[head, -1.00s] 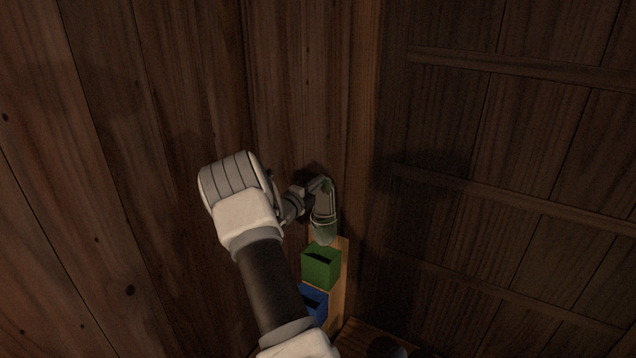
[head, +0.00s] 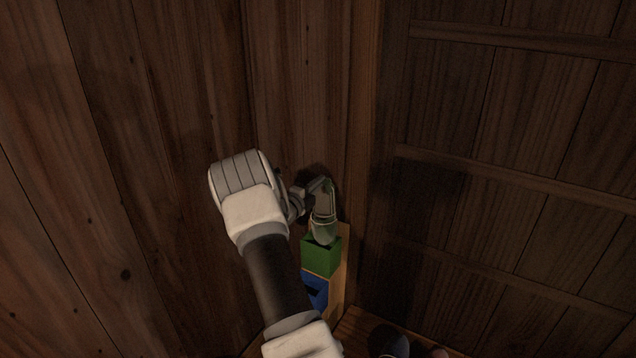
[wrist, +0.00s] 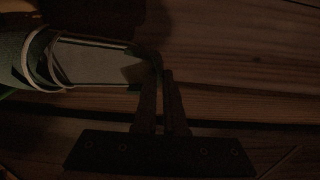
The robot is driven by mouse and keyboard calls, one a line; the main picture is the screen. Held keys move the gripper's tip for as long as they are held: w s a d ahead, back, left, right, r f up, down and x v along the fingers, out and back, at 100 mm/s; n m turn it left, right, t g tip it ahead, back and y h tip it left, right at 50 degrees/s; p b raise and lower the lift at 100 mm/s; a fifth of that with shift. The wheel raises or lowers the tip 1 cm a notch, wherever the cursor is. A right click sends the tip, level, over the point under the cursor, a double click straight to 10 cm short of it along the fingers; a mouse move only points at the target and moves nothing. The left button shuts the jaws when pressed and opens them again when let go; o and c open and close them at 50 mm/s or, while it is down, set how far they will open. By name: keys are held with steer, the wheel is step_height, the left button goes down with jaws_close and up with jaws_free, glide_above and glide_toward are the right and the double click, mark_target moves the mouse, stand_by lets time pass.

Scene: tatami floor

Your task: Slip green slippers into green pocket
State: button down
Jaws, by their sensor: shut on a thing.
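The green slippers (head: 323,227) hang toe-down from my gripper (head: 326,186) in the head view, with light bands around them. My gripper is shut on their upper end. The green pocket (head: 321,258) is an open-topped box on an upright wooden board. The slippers' toe is at the pocket's opening and overlaps its top edge; I cannot tell how deep it is inside. In the dark wrist view the slippers (wrist: 85,62) run left from my gripper's fingers (wrist: 163,75), with white bands at the toe. The pocket is mostly hidden there.
A blue pocket (head: 316,290) sits below the green one on the wooden board (head: 341,270). Plank walls (head: 130,150) meet at a corner behind it. A dark rounded object (head: 388,341) stands on a wooden surface at bottom right.

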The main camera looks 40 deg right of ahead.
mark_target(323, 195)
steer(key=shift+f+b, duration=1.5)
steer(key=shift+f, duration=1.4)
steer(key=c, duration=0.9)
jaws_free()
steer(key=shift+a, duration=0.15)
steer(key=p+v, duration=0.2)
steer(key=v, duration=1.5)
steer(key=shift+a+r, duration=0.1)
steer(key=shift+s+r, duration=0.1)
